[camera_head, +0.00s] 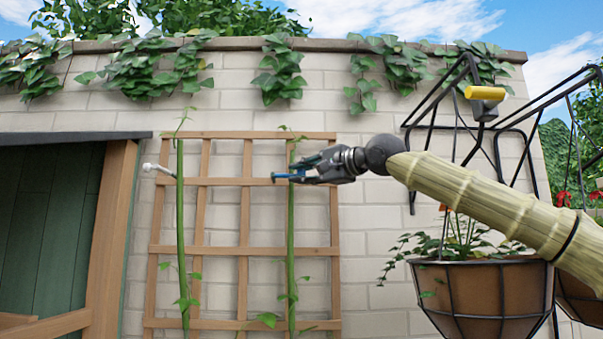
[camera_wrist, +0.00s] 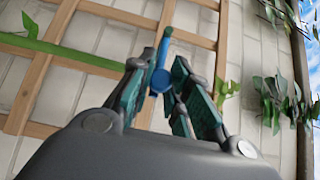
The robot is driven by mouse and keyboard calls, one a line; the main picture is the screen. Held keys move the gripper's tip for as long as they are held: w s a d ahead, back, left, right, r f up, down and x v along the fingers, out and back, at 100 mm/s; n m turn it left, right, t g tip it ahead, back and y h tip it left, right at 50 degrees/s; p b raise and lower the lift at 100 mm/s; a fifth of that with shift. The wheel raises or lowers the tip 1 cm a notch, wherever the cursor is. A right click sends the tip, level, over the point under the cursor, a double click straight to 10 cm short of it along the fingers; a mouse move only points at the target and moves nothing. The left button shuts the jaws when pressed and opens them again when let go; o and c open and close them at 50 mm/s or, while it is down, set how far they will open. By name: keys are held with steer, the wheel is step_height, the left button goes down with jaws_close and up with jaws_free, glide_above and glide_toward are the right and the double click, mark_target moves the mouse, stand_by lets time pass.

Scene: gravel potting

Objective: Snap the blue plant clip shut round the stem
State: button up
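My gripper (camera_head: 299,175) is at the right green stem (camera_head: 290,225) on the wooden trellis. The blue plant clip (camera_head: 283,176) shows at its fingertips, level with the stem. In the wrist view the clip (camera_wrist: 161,72) sits between the two teal finger pads of my gripper (camera_wrist: 163,78), which close in on it. The stem (camera_wrist: 70,54) runs in from the left and goes behind the left finger. Whether the clip's jaws are round the stem, and whether they are open or shut, I cannot tell.
A left stem (camera_head: 181,240) has a white fitting (camera_head: 157,169) beside it. The trellis (camera_head: 243,225) stands against a pale brick wall (camera_head: 370,210). A hanging brown pot (camera_head: 480,290) in a black wire basket is below my arm. A green door (camera_head: 50,220) is at left.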

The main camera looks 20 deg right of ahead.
steer(key=o, duration=0.3)
steer(key=shift+w+r, duration=0.1)
steer(key=shift+r, duration=0.1)
steer(key=shift+o, duration=0.7)
steer(key=shift+w+a+f, duration=0.15)
steer(key=v, duration=1.2)
